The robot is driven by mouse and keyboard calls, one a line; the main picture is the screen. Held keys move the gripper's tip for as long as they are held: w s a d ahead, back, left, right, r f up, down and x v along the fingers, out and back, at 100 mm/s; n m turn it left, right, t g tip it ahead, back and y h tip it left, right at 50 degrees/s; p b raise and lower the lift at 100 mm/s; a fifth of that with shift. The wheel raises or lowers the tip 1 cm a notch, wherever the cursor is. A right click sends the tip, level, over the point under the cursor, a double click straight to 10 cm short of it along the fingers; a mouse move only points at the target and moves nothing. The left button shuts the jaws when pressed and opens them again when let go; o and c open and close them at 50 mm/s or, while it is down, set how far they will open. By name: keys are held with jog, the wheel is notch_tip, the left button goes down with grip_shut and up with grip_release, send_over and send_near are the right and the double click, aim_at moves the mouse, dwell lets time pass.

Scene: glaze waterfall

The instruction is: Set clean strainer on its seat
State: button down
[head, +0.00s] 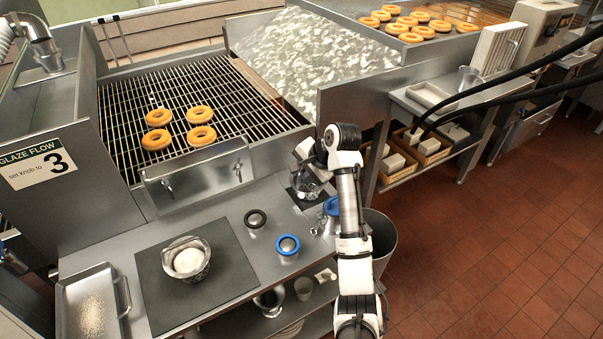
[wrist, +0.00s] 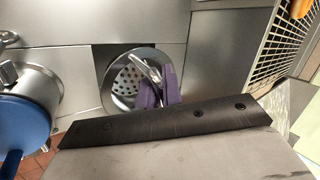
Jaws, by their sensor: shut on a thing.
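The strainer (wrist: 124,82) is a round metal cup with a perforated floor, seen from above in the wrist view. My gripper (wrist: 158,88) has purple fingers, shut on the strainer's right side wall. In the head view my gripper (head: 308,188) is low over the counter's right end, and the strainer there is mostly hidden by it. The strainer is over a dark square area (wrist: 101,54) in the counter. I cannot tell whether it rests there or hangs just above. What lies under the strainer is hidden.
Black-ringed (head: 255,218) and blue-ringed (head: 288,245) cups are on the counter. A bowl (head: 186,259) sits on a dark mat (head: 232,280).

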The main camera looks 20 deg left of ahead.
jog(key=shift+f+b, duration=0.35)
jog(key=shift+f, duration=1.9)
jog(key=shift+p, duration=0.55)
jog(key=shift+f, duration=0.5)
jog(key=c, duration=1.5)
grip_release()
jog(key=shift+s, duration=0.1)
jog(key=shift+s+d+r+p, duration=0.5)
jog(key=shift+d+r, duration=0.7)
jog(key=shift+r, duration=2.35)
jog(key=shift+s+d+r+p, duration=0.25)
jog(key=shift+d+r+p, duration=0.75)
jog(key=shift+r, duration=2.6)
jog(key=shift+s+d+r+p, duration=0.4)
jog(key=shift+d+r, duration=1)
jog(key=shift+r, duration=2.15)
